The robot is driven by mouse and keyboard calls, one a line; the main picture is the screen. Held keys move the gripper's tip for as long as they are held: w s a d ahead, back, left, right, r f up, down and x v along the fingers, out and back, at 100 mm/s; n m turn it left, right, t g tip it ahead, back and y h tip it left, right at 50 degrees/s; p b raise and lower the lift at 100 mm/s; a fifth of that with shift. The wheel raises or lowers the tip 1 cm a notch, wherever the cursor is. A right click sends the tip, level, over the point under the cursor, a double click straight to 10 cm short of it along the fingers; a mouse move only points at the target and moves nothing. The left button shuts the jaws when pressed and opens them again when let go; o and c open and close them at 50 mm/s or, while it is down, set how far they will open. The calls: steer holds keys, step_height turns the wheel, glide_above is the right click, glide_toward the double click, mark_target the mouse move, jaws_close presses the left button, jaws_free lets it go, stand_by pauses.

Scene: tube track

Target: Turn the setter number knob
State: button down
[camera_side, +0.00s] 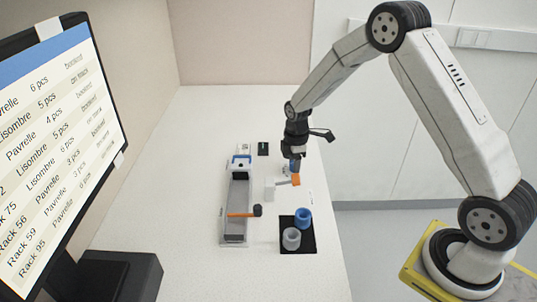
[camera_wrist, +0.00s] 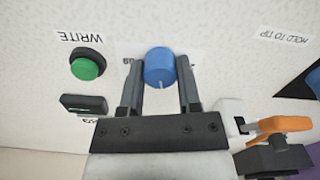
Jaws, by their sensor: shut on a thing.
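The setter knob is a round blue knob (camera_wrist: 160,66) in the upper middle of the wrist view, with a white line on its side pointing toward the bottom of the picture. My gripper (camera_wrist: 160,82) is shut on it, one dark finger on each side. In the side view my gripper (camera_side: 293,160) points down at the small setter gear at the right of the table, where the arm mostly hides the knob. A printed label beside the knob is partly covered by the left finger.
A green button (camera_wrist: 87,65) marked WRITE and a small dark display (camera_wrist: 84,104) lie left of the knob. An orange lever (camera_wrist: 280,125) sits close at right. The long grey track (camera_side: 237,205), a black mat (camera_side: 298,247) with blue and grey cups, and a monitor (camera_side: 55,130) stand around.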

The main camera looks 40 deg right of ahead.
steer(key=shift+m, duration=0.3)
steer(key=m, duration=0.3)
steer(key=shift+m, duration=0.3)
steer(key=m, duration=0.9)
steer(key=shift+r, duration=0.1)
steer(key=m, duration=0.4)
steer(key=shift+m, duration=0.3)
steer(key=shift+w, duration=0.1)
steer(key=shift+c, duration=1.5)
jaws_free()
